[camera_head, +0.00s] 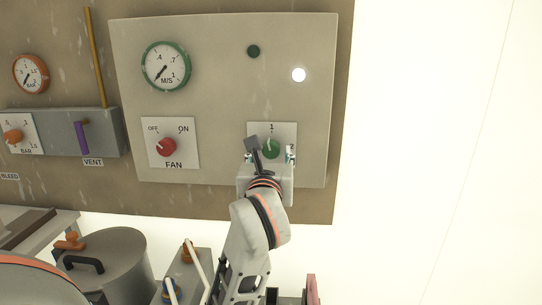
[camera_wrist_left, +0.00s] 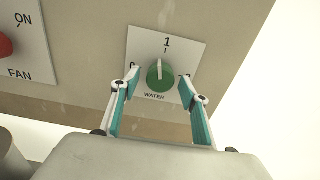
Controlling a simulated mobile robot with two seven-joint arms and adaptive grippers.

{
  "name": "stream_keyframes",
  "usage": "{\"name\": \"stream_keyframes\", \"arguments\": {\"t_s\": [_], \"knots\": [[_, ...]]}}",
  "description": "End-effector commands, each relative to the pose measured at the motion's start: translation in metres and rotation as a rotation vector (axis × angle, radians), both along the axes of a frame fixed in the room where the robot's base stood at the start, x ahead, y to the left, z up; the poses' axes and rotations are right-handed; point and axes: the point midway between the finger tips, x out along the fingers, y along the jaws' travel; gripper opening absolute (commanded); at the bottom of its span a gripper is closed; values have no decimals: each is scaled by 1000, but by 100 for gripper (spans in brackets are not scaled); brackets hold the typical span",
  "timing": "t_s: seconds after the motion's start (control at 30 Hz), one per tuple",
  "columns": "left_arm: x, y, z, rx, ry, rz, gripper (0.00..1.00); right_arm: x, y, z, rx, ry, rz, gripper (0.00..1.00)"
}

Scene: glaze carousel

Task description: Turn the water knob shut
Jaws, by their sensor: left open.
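The water knob (camera_head: 271,149) is round and green, on a white plate (camera_wrist_left: 192,46) at the lower right of the beige panel. In the left wrist view the knob (camera_wrist_left: 160,77) has a white pointer line facing up to the mark 1. The 0 mark is partly covered by a finger, and the mark at right is mostly hidden. My left gripper (camera_wrist_left: 160,84) is open, with one finger to each side of the knob and visible gaps between. I cannot tell how deep the tips reach. My right gripper is not in view.
A red fan knob (camera_head: 166,147) sits left of the water knob, below a green-rimmed gauge (camera_head: 166,66). A dark lamp (camera_head: 253,51) and a lit white lamp (camera_head: 298,75) are above. A lidded metal pot (camera_head: 112,262) stands at lower left. The right side is bare.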

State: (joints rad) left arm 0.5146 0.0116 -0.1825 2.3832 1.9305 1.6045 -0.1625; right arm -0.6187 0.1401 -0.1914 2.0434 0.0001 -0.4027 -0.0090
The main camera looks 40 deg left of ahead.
Motion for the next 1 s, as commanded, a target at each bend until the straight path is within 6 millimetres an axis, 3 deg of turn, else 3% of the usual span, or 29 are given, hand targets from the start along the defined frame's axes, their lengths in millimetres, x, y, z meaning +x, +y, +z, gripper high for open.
{"name": "stream_keyframes", "arguments": {"t_s": [0.17,0.33,0.73,1.0], "knots": [[0,0,0,0,0,0,45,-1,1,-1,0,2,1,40],[0,0,0,0,0,0,6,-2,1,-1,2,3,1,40],[0,0,-2,-38,-21,0,6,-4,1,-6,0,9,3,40],[1,-1,-4,-182,-107,1,7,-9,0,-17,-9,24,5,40]]}}
